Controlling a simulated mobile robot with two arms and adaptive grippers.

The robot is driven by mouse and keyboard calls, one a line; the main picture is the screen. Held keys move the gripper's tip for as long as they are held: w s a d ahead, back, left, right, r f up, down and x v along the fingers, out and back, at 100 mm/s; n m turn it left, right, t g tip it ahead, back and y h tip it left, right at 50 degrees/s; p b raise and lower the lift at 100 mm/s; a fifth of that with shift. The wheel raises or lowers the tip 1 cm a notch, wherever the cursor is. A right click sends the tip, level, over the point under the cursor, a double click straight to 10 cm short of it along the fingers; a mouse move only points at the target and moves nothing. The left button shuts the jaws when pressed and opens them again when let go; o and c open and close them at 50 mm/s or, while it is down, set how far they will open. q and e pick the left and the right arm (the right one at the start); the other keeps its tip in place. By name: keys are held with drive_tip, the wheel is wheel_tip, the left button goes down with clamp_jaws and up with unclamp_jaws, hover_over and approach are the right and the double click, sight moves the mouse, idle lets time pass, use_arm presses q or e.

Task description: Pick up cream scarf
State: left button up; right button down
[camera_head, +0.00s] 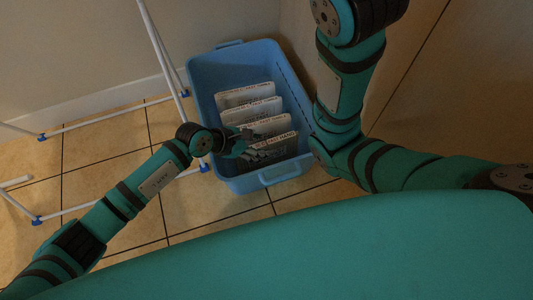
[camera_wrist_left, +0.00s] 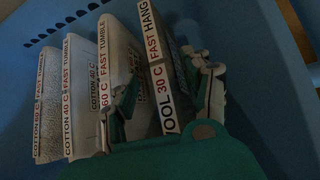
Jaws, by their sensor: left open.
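Several pale folded pieces with printed edge labels stand in a row in the blue basket (camera_head: 203,92). I cannot tell for sure which is the cream scarf; the nearest piece (camera_head: 284,142) has a label ending "OOL 30 C FAST HANG" in the left wrist view (camera_wrist_left: 160,80). My left gripper (camera_head: 254,147) is inside the basket at this piece. In the left wrist view its open fingers (camera_wrist_left: 165,100) stand on either side of the piece, with no clear grip on it. The gripper hides its lower part. My right gripper is out of view.
Other labelled pieces stand behind, one marked "60 C" (camera_wrist_left: 113,50) close to the left finger. The basket's walls surround the gripper. A white rack (camera_head: 160,45) stands left of the basket, close to my left arm. Tiled floor (camera_head: 100,150) is open at the left.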

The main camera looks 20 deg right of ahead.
sight(285, 147)
use_arm(q)
drive_tip(key=b+x, duration=0.2)
drive_tip(key=x, duration=0.2)
drive_tip(key=shift+s+b, duration=0.1)
drive_tip(key=shift+b, duration=0.25)
clamp_jaws()
